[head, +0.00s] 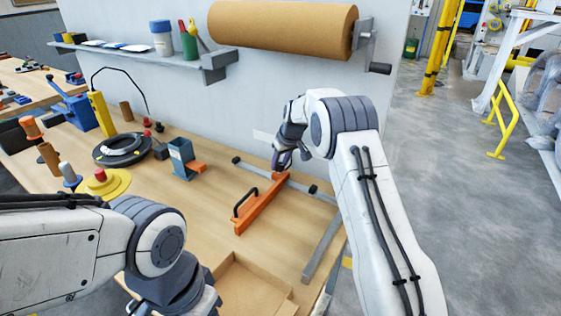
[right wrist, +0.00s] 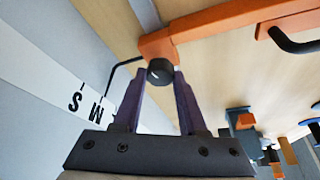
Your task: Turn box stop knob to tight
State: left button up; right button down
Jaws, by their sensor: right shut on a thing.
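The orange box stop (head: 258,207) lies on the wooden bench, with a black handle on it. My right gripper (head: 281,160) is at the far end of the stop. In the right wrist view its two fingers (right wrist: 160,88) close on the knob from both sides. In the head view the gripper hides the knob. My left arm is at the bottom left; its fingertips are not clearly seen.
A grey rail (head: 322,243) runs beside the stop. A white strip (right wrist: 60,90) with letters lies near the knob. A cardboard box (head: 250,288) is in front. A brown paper roll (head: 280,28) hangs above.

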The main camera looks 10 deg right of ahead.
jog(key=shift+m+h, duration=0.3)
jog(key=shift+m, duration=0.5)
jog(key=shift+c, duration=2.2)
grip_release()
jog(key=shift+r, duration=0.1)
jog(key=b+v, duration=0.1)
jog(key=v, duration=0.9)
jog(key=shift+s, duration=0.2)
jog(key=shift+r, duration=0.1)
